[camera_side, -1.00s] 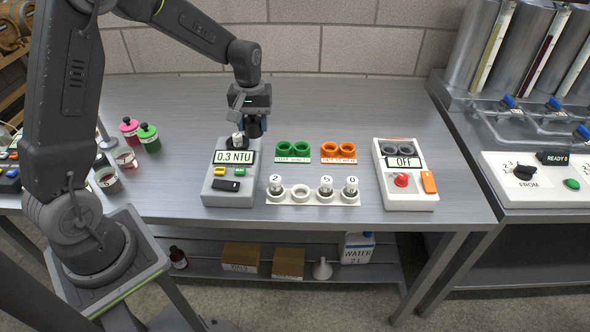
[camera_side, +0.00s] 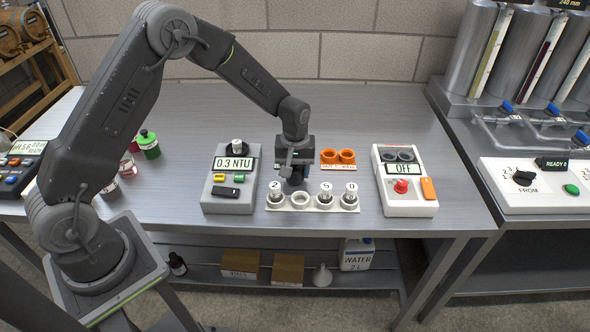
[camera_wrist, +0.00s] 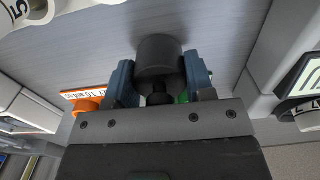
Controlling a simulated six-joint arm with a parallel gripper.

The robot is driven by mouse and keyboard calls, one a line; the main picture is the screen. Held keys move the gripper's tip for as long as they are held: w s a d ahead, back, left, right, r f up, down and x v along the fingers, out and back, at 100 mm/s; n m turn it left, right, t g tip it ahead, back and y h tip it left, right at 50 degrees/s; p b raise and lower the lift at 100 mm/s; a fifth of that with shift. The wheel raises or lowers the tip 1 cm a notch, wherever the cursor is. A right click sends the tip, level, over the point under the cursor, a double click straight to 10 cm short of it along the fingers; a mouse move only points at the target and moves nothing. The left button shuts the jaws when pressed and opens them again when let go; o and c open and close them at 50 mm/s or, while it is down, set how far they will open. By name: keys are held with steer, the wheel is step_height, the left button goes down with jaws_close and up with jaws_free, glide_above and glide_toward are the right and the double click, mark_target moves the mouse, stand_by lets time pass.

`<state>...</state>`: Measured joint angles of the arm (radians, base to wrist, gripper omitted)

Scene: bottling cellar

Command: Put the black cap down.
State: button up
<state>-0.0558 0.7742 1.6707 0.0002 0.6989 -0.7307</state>
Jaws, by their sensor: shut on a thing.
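My gripper (camera_side: 295,178) is shut on the black cap (camera_wrist: 158,55). In the wrist view the cap sits between the two blue-grey fingers, with its round body projecting past the fingertips. In the side view my gripper is low over the bench, just behind the white vial rack (camera_side: 313,207) and in front of the green rings, which it mostly hides. I cannot tell whether the cap touches anything below.
The grey meter (camera_side: 229,192) reading 0.3 NTU stands to the left, with a vial at its top. Numbered vials stand in the rack beside one empty ring (camera_side: 300,198). Orange rings (camera_side: 338,156) and the white device reading OFF (camera_side: 409,204) lie to the right.

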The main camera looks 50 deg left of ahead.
steer(key=shift+f, duration=0.25)
steer(key=o, duration=1)
steer(key=shift+f, duration=0.1)
steer(key=shift+c, duration=0.2)
step_height(320, 180, up, 13)
steer(key=shift+f, duration=0.15)
steer(key=s+d+r+m+t, duration=0.25)
steer(key=s+r+m, duration=0.25)
steer(key=s+r, duration=0.85)
steer(key=s+m+t, duration=0.3)
steer(key=s+m, duration=0.1)
steer(key=s, duration=0.9)
steer(key=shift+s+r, duration=0.25)
steer(key=shift+r, duration=0.1)
